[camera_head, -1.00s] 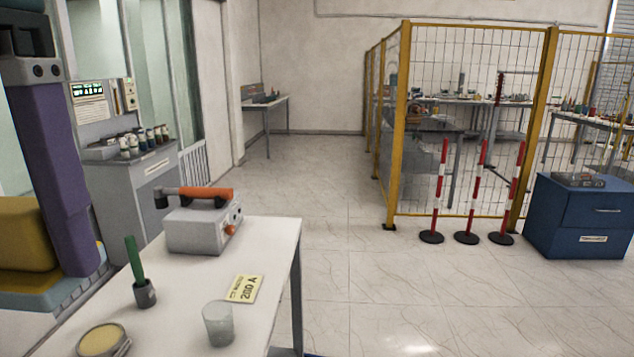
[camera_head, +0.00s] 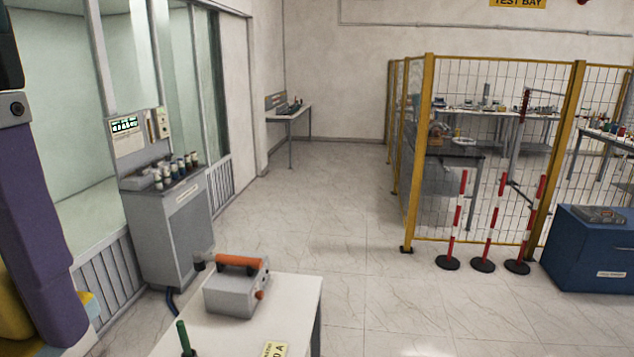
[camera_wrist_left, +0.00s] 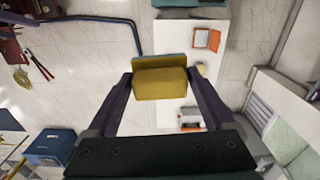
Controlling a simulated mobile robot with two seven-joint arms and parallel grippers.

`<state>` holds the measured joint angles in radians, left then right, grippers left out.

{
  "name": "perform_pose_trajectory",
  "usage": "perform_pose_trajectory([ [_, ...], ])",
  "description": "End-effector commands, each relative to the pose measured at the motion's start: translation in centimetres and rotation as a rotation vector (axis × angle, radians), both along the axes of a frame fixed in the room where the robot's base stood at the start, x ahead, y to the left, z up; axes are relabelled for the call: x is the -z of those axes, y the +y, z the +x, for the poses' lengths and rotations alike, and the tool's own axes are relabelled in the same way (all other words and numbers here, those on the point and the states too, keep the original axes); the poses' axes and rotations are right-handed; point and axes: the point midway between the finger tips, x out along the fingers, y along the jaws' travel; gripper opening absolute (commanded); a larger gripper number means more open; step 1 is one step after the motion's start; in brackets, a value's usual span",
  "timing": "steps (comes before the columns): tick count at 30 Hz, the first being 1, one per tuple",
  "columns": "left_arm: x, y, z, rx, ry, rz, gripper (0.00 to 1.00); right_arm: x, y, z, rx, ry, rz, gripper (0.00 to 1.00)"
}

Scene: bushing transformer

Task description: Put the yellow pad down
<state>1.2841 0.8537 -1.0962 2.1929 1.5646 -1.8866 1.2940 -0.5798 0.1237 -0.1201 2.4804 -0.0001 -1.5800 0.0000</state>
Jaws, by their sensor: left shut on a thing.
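My left gripper (camera_wrist_left: 159,84) is shut on the yellow pad (camera_wrist_left: 160,86), which sits between the two dark purple fingers in the left wrist view. The pad has a blue-grey layer along one side. In the head view, part of the yellow pad (camera_head: 12,318) shows at the lower left edge, beside a purple finger that partly hides it. The pad is held in the air, left of the white table (camera_head: 290,310).
A grey device with an orange handle (camera_head: 237,290) stands on the white table. A grey cabinet (camera_head: 170,228) stands behind. Open floor (camera_head: 350,270) lies right, before a yellow fence (camera_head: 421,150).

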Motion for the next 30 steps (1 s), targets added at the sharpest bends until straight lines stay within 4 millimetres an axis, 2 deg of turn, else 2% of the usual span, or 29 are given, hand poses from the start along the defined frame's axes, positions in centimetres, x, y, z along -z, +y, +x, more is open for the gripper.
perform_pose_trajectory([
  [1, -0.4, 0.0, -0.1, 0.0, 0.0, 0.0, 0.42, -0.4, 0.0, 0.0, 0.0, 0.0, 0.0, 1.0],
  [5, 0.0, 0.0, 0.0, 0.0, 0.0, -0.001, 0.42, 0.0, 0.0, 0.0, 0.0, 0.0, 0.0, 1.0],
  [8, 1.5, 0.0, 0.2, 0.003, -0.001, -0.002, 0.42, 1.4, 0.0, 0.0, 0.0, 0.0, 0.0, 1.0],
  [10, 3.3, 0.1, 0.5, 0.004, -0.004, -0.003, 0.42, 3.2, 0.0, 0.0, 0.0, 0.0, 0.0, 1.0],
  [30, 26.5, 2.0, 5.0, 0.051, -0.027, -0.008, 0.42, 25.8, 0.1, 0.0, 0.004, 0.002, 0.005, 1.0],
])
